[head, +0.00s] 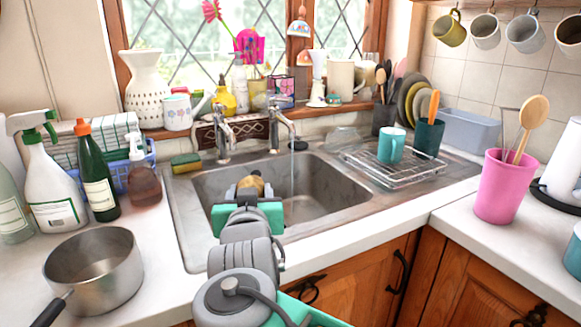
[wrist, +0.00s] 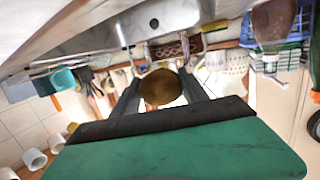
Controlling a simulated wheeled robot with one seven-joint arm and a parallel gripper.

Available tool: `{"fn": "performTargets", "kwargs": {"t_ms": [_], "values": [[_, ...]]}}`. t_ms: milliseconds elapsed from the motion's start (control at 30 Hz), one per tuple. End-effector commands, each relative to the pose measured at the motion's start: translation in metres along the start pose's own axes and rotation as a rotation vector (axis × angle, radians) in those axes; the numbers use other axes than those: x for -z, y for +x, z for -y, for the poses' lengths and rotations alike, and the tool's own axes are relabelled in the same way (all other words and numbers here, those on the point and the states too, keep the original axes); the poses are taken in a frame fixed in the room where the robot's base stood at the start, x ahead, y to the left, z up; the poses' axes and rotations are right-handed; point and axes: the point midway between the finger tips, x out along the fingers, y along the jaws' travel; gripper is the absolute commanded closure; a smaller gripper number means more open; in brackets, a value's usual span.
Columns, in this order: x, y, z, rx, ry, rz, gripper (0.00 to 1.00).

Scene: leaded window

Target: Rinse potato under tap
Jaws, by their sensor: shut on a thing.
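My gripper (wrist: 160,92) is shut on a brown potato (wrist: 159,87), which shows between the two dark fingers in the wrist view. In the head view the potato (head: 251,184) sits just past the gripper, over the left part of the metal sink (head: 330,192). Two metal taps stand at the sink's back edge. The right tap (head: 275,128) has a thin stream of water falling from its spout into the basin, to the right of the potato. The left tap (head: 222,138) shows no clear stream. The potato and the stream look apart.
A yellow-green sponge (head: 186,163) lies at the sink's back left. Spray and soap bottles and a saucepan (head: 95,268) stand on the left counter. A wire rack (head: 400,168) with a teal mug (head: 391,146) is right of the basin. A pink pot (head: 500,190) holds utensils.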

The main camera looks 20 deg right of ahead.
Motion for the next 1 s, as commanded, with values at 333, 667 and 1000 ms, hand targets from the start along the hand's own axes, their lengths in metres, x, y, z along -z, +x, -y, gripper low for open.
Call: {"fn": "performTargets", "kwargs": {"t_ms": [333, 667, 1000], "values": [[0.003, -0.004, -0.014, -0.003, 0.007, -0.006, 0.92], [0.003, -0.002, -0.009, -0.003, 0.008, -0.007, 0.92], [0.001, 0.0, 0.0, -0.001, 0.002, -0.003, 0.92]]}}
